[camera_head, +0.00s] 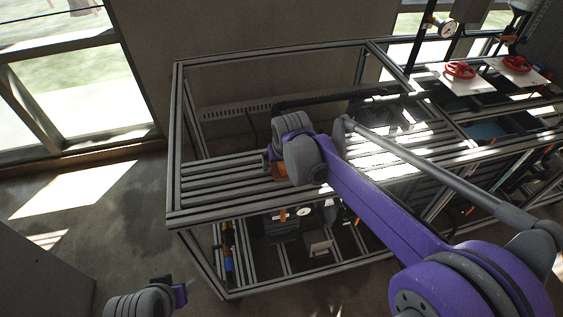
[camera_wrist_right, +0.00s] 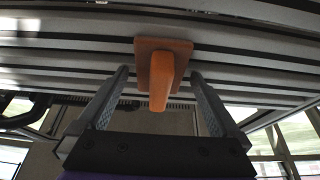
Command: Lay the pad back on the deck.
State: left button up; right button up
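The pad (camera_wrist_right: 144,62) is an orange square plate with a handle standing out from it. In the wrist view it lies against the grey slats of the deck (camera_wrist_right: 60,55). My right gripper (camera_wrist_right: 162,85) has its two fingers apart, one on each side of the handle, with gaps showing. In the head view the pad (camera_head: 280,172) shows just below my right gripper (camera_head: 270,161), on the near left part of the deck (camera_head: 225,180); my arm hides part of it. My left gripper (camera_head: 186,290) is low at the left, away from the deck; its fingers are too unclear to read.
The deck sits inside a metal profile frame (camera_head: 172,140) with upright posts and a top rail. Below it are a gauge (camera_head: 303,211) and other fittings. Red handwheels (camera_head: 460,70) stand at the back right.

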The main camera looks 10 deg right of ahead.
jog(key=shift+r, duration=0.25)
jog(key=p+v, duration=0.1)
jog(key=v, duration=1.1)
jog(key=s+d+f, duration=0.2)
jog(key=s+f, duration=0.5)
jog(key=s, duration=0.4)
jog(key=s+d+f, duration=0.3)
jog(key=s+f, duration=0.4)
jog(key=s, duration=0.4)
jog(key=shift+s+d+f+t, duration=0.15)
jog(key=shift+s+d+t, duration=0.05)
jog(key=shift+d+t, duration=0.2)
